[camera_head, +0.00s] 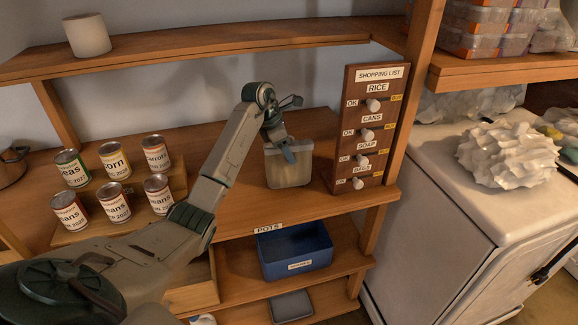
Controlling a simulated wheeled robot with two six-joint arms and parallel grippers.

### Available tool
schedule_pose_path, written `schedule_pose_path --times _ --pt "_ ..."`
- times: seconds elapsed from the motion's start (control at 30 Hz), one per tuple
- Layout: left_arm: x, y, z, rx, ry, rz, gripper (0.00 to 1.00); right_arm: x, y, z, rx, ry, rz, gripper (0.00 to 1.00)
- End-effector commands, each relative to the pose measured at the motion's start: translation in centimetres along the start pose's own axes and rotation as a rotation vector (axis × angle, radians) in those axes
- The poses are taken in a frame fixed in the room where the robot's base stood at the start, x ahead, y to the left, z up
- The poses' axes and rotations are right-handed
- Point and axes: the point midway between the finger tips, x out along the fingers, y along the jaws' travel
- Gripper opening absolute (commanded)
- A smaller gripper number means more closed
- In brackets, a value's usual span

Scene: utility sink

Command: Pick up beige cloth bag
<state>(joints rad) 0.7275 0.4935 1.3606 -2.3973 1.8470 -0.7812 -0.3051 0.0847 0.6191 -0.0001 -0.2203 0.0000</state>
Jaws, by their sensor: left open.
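A beige, block-shaped item (289,172) with a paler top stands on the wooden shelf, left of the shopping-list board. It is the only beige thing near my gripper; I cannot tell clearly that it is cloth. My left gripper (287,152) reaches down at its upper part, with a blue-grey finger in front of its top edge. The gripper is open, and I cannot tell whether it touches the item. The finger hides a little of the item's top. My right gripper is not in view.
Several labelled cans (115,194) stand on a stepped rack at left. The shopping-list board (372,128) stands close on the item's right. A blue bin (295,252) is on the shelf below. A white lumpy thing (510,155) lies on the white appliance (440,170).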

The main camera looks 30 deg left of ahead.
Motion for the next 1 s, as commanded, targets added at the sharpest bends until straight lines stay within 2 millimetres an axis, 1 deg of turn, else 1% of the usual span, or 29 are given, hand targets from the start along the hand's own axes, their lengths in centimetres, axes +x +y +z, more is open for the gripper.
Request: schedule_pose_path --times 0.03,0.3,0.57,0.73,0.87,0.97,1.0 --pt "0.0 0.0 0.0 0.0 0.0 0.0 0.52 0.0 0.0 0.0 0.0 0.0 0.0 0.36" --pt "-0.1 0.0 0.0 0.0 0.0 0.001 0.0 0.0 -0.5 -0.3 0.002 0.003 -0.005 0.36" --pt "-0.1 0.0 0.0 0.0 0.0 0.001 0.0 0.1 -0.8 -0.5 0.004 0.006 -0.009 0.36" --pt "-0.6 0.1 0.2 0.001 -0.001 0.002 0.0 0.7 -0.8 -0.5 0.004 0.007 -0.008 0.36" --pt "-1.7 0.1 0.7 0.002 -0.002 0.004 0.0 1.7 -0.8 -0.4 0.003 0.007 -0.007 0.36" --pt "-3.1 0.1 1.3 0.001 -0.003 0.005 0.0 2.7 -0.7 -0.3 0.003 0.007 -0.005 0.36" --pt "-3.2 -0.4 0.8 0.001 0.0 0.004 0.0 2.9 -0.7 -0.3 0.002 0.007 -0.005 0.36"
